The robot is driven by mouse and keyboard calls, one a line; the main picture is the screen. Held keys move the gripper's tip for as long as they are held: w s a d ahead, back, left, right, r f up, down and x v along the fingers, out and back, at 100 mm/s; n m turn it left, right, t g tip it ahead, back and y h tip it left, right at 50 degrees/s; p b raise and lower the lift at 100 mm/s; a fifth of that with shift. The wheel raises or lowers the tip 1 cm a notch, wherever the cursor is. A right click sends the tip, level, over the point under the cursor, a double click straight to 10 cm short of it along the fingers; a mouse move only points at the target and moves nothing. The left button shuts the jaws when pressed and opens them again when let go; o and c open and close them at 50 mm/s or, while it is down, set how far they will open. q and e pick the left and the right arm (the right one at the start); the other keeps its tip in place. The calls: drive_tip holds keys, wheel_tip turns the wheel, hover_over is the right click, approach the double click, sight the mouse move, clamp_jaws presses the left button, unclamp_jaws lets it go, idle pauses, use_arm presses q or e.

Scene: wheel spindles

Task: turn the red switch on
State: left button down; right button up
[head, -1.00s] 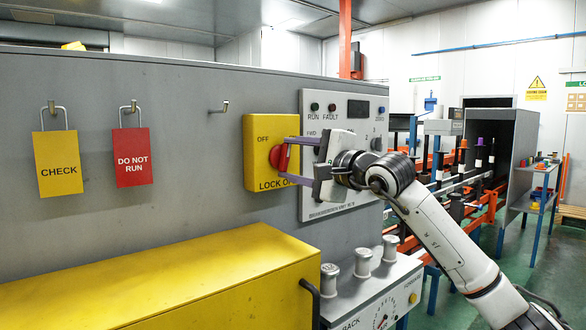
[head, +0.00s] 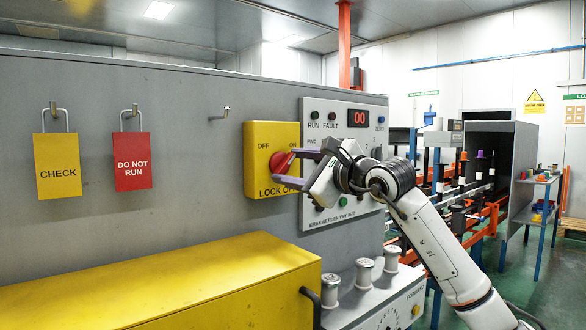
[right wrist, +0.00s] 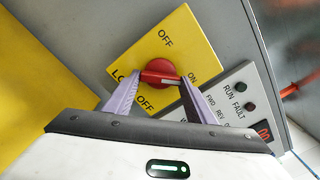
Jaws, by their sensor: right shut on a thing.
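The red switch (head: 281,162) is a rotary knob on a yellow box marked OFF, ON and LOCK OFF (head: 256,183), fixed to the grey cabinet wall. In the right wrist view the knob (right wrist: 160,73) sits between the two purple fingers, with its pointer end toward ON. My right gripper (head: 283,165) is shut on the knob, reaching it from the right. It also shows in the right wrist view (right wrist: 158,78). The panel display (head: 358,118) is lit and reads 00. My left gripper is not in view.
A yellow CHECK tag (head: 58,167) and a red DO NOT RUN tag (head: 132,161) hang left of the switch. A yellow cover (head: 200,283) juts out below. Metal spindles (head: 363,273) stand on a ledge at lower right.

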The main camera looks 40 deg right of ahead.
idle(0.3)
drive_tip(key=o, duration=1)
drive_tip(key=shift+o, duration=0.2)
drive_tip(key=shift+s, duration=0.1)
use_arm(q)
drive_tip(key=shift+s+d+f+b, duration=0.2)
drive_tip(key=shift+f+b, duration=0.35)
drive_tip(key=shift+b, duration=0.7)
use_arm(e)
drive_tip(key=s, duration=1)
drive_tip(key=shift+d, duration=0.45)
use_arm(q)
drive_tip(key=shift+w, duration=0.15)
